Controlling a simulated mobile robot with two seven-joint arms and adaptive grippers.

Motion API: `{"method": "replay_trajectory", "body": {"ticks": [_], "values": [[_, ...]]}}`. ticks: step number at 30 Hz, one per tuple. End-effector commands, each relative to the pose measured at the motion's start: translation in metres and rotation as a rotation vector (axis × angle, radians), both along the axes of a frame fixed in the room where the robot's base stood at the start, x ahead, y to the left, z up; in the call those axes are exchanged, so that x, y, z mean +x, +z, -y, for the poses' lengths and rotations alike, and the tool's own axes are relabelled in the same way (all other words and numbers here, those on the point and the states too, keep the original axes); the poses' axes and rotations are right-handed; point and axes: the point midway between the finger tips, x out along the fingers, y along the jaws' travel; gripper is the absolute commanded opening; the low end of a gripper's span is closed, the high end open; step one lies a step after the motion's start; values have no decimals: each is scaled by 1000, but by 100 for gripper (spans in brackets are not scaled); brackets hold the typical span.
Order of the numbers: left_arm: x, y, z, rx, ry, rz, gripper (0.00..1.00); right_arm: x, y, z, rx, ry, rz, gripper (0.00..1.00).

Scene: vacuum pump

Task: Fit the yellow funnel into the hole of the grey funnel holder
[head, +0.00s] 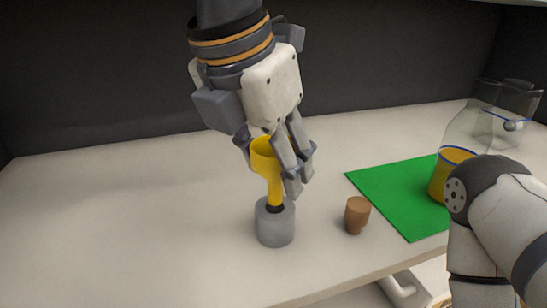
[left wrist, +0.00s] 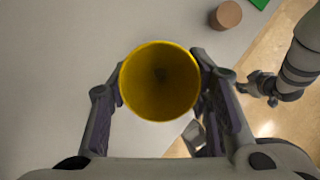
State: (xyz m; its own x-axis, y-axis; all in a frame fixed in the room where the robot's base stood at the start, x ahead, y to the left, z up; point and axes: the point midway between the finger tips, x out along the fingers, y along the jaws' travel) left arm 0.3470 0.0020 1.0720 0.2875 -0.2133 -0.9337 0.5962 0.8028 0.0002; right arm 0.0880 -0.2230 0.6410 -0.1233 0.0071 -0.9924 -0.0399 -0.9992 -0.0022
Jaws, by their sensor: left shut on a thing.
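The yellow funnel (head: 273,178) is held upright between the fingers of my left gripper (head: 275,165), its wide mouth up. In the left wrist view, the funnel's round mouth (left wrist: 160,80) sits between the two fingers. The grey funnel holder (head: 275,227) stands on the table directly under it. The stem's lower end meets the dark hole in the holder's top; I cannot tell how deep it reaches. The funnel hides the holder in the left wrist view. My right arm shows at the right of the head view, but I cannot make out its gripper.
A brown stopper-like piece (head: 357,215) stands right of the holder. A green mat (head: 395,195) lies farther right, with a blue-rimmed yellow vessel (head: 440,178) partly behind my right arm. Clear glassware (head: 480,128) stands behind. The table's left side is clear.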

Motion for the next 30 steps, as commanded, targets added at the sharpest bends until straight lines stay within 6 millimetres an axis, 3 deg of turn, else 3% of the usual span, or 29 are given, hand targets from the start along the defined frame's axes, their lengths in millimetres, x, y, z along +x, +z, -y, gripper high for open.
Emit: {"method": "replay_trajectory", "body": {"ticks": [30], "values": [[0,-6,0,0,0,0,22,0,0,0,0,0,0,40]]}}
